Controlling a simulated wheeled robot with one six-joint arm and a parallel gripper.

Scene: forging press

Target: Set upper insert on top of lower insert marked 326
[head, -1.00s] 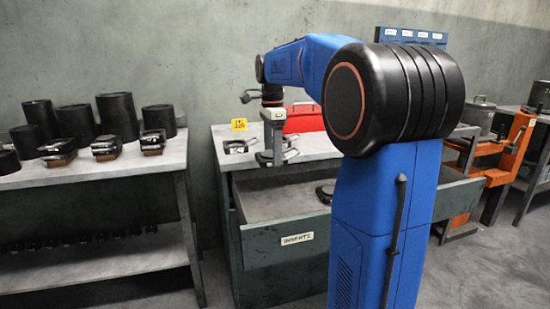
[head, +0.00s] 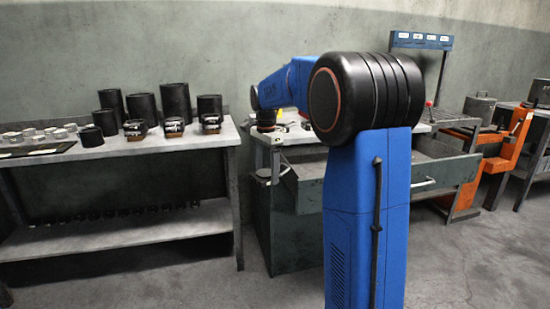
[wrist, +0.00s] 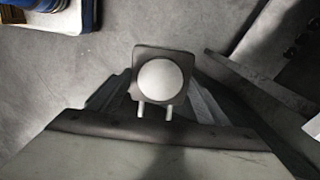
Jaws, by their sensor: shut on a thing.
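My gripper (head: 270,173) hangs at the left front corner of the middle bench, beside the open drawer and below the bench top. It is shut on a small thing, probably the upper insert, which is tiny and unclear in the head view. In the wrist view a dark, rounded square plate with a pale disc and two light pins (wrist: 160,80) sits in front of the gripper. I cannot tell whether this is the held insert. The lower insert marked 326 and its yellow tag are not visible now; my arm covers much of the bench top.
The middle bench has an open drawer (head: 436,182) on its front. A left bench (head: 60,165) carries black cylinders (head: 174,101) and several small dark blocks (head: 174,127). An orange stand (head: 495,160) is at the right.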

